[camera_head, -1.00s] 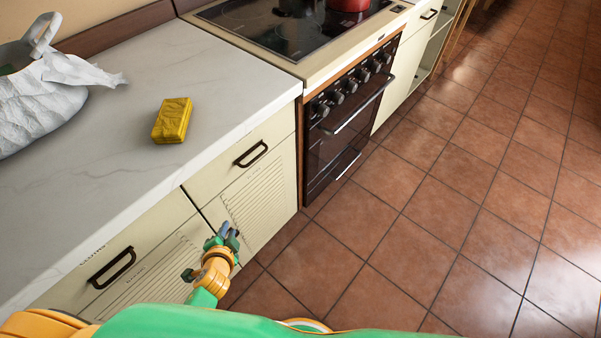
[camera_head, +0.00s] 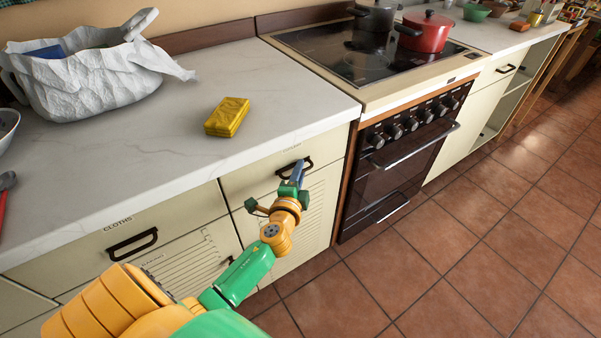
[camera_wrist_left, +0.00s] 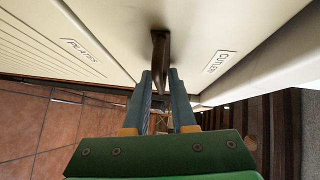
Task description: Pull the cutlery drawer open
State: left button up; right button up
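The cutlery drawer (camera_head: 250,182) is a cream front under the worktop, left of the oven, flush with its surroundings. Its dark handle (camera_head: 284,172) is partly hidden by my left gripper (camera_head: 298,174). In the left wrist view the dark handle (camera_wrist_left: 160,50) stands out between the "CUTLERY" label (camera_wrist_left: 217,62) and a "PLATES" label. There the fingertips of my left gripper (camera_wrist_left: 160,76) are on either side of the handle, apart, with a gap still showing. My right gripper is in neither view.
A cloths drawer (camera_head: 175,232) with a similar handle is to the left. The oven (camera_head: 395,160) with knobs and a bar handle is just right. A yellow sponge-like block (camera_head: 227,117) and a white crumpled bag (camera_head: 85,85) stand on the worktop (camera_head: 150,170). The tiled floor in front is clear.

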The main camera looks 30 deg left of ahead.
pick_arm(q)
grip_shut()
dwell(1.4)
